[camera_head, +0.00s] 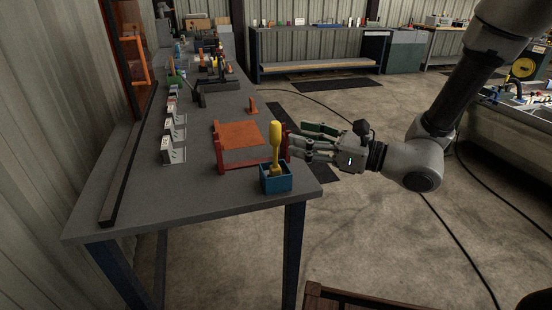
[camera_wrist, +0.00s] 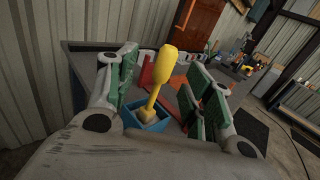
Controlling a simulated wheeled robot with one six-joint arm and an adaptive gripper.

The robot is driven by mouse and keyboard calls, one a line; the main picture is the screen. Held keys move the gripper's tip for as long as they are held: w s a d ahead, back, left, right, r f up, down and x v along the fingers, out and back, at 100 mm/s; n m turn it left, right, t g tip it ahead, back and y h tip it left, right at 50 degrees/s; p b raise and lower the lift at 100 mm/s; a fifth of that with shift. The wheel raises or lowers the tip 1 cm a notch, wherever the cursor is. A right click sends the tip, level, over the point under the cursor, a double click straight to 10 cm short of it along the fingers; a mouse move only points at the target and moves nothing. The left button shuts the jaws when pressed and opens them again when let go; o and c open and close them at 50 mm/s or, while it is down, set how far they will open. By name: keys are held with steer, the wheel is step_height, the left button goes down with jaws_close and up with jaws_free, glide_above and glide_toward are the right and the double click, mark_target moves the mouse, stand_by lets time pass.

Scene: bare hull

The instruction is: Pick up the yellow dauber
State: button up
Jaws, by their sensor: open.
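The yellow dauber (camera_head: 276,143) stands upright in a small blue box (camera_head: 276,183) at the near right corner of the grey workbench. Its thick yellow end points up and its lower end is inside the box. In the wrist view the yellow dauber (camera_wrist: 162,68) shows between the two fingers, leaning in the picture, with the blue box (camera_wrist: 135,122) below it. My gripper (camera_head: 298,143) is open and empty, just to the right of the dauber at the bench's right edge. In the wrist view my gripper (camera_wrist: 160,88) has its green-padded fingers spread either side of the dauber, apart from it.
A red frame (camera_head: 222,160) with an orange panel (camera_head: 240,133) lies just behind the box. Several white-and-grey blocks (camera_head: 172,150) line the bench's left side. A dark bar (camera_head: 125,165) runs along the wall side. The bench (camera_head: 205,200) is bare left of the box.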

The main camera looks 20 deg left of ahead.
mark_target(275, 130)
steer(key=x, duration=0.5)
steer(key=w+x, duration=0.1)
steer(key=x, duration=0.2)
steer(key=c, duration=1.1)
